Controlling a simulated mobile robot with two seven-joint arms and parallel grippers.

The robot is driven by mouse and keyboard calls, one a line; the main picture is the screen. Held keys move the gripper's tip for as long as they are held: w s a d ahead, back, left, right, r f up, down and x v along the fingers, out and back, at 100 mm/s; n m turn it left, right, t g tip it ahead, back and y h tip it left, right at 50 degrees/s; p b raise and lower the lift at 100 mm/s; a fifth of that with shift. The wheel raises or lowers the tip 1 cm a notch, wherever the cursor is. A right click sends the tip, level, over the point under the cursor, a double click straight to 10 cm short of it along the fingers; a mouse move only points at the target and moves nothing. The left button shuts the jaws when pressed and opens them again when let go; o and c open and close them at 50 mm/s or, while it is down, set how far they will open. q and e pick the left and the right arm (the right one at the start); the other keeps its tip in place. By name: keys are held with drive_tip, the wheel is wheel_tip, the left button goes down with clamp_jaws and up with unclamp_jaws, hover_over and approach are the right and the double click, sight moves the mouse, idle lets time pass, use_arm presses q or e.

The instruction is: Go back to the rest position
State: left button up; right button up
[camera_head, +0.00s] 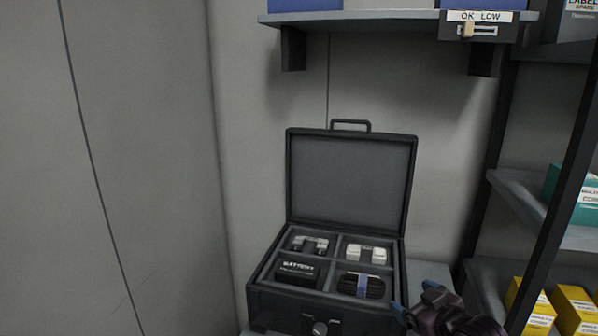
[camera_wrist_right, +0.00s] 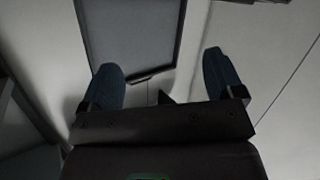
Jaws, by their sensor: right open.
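My right gripper (camera_head: 404,308) shows at the bottom of the head view, just right of the open black case (camera_head: 325,310). In the right wrist view its two blue fingertips (camera_wrist_right: 166,75) stand wide apart with nothing between them. The case's raised lid (camera_head: 350,180) leans upright at the back, and a dark panel that looks like this lid (camera_wrist_right: 130,35) lies beyond the fingers in the wrist view. The case holds a battery block (camera_head: 298,271), a blue-banded dark coil (camera_head: 361,285), white parts (camera_head: 366,253) and a small grey device (camera_head: 309,245). My left gripper is not in view.
A shelf (camera_head: 380,17) with a label holder (camera_head: 480,27) hangs above the case. At the right, a dark rack post (camera_head: 565,200) stands before shelves with yellow boxes (camera_head: 573,310) and a teal box (camera_head: 575,195). The left side is bare wall.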

drive_tip(key=s+d+f+m+g+h, duration=0.1)
drive_tip(key=s+f+m+h, duration=0.1)
drive_tip(key=s+f, duration=0.8)
drive_tip(key=s+d+f+m+g+h, duration=0.1)
drive_tip(key=s+f+m+h, duration=0.2)
drive_tip(key=s+f, duration=0.7)
drive_tip(key=s, duration=0.7)
drive_tip(key=shift+s+d+f+m, duration=0.2)
drive_tip(key=shift+d+m, duration=0.1)
drive_tip(key=shift+d, duration=0.1)
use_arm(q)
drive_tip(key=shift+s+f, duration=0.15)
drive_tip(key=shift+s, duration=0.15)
